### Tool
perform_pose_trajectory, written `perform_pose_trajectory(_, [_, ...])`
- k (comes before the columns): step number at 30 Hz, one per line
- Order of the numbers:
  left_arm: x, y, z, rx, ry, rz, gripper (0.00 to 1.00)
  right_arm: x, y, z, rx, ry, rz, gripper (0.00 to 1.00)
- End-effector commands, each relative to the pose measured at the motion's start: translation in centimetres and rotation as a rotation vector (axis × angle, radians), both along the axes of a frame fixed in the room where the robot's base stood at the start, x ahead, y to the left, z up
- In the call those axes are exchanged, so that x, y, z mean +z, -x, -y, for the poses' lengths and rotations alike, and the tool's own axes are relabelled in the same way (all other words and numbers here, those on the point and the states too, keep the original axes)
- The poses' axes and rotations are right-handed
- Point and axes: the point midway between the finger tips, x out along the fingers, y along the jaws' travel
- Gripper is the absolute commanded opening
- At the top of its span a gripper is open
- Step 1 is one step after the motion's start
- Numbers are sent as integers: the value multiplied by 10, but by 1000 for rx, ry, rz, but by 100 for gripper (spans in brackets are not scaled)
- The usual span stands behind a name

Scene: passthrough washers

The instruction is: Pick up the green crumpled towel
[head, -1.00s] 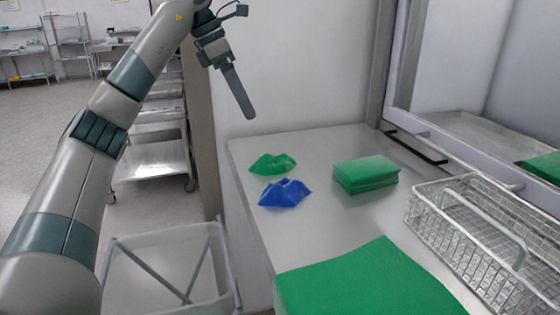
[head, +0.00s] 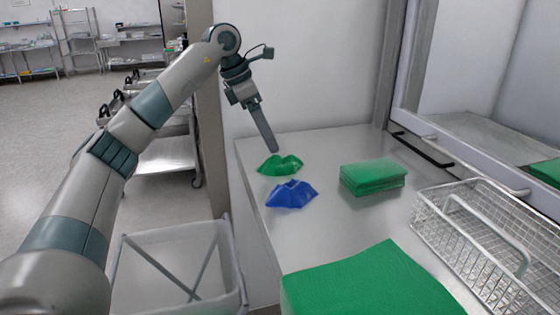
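The green crumpled towel (head: 279,166) lies on the metal counter near its left back edge. A blue crumpled towel (head: 291,194) lies just in front of it. My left gripper (head: 272,148) points down just above and behind the green crumpled towel. Its fingers line up in this view, so I cannot tell whether they are open or whether they touch the towel. My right gripper is out of view.
A folded green towel stack (head: 373,179) sits right of the crumpled towels. A larger green stack (head: 370,285) is at the front. A wire basket (head: 480,235) stands at right on the counter (head: 335,225). A white bin (head: 180,265) stands left of the counter.

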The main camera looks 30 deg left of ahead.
Motion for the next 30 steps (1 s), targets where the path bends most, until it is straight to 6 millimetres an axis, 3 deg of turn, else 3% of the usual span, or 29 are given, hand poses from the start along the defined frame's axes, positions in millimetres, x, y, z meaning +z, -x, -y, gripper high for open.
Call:
perform_pose_trajectory(5, [-22,-7,6,0,-1,-3,82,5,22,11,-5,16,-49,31])
perform_pose_trajectory(22, [-34,-11,9,0,-1,-1,82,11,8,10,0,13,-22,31])
perform_pose_trajectory(30, [-57,-19,12,-1,-1,-3,82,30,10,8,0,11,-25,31])
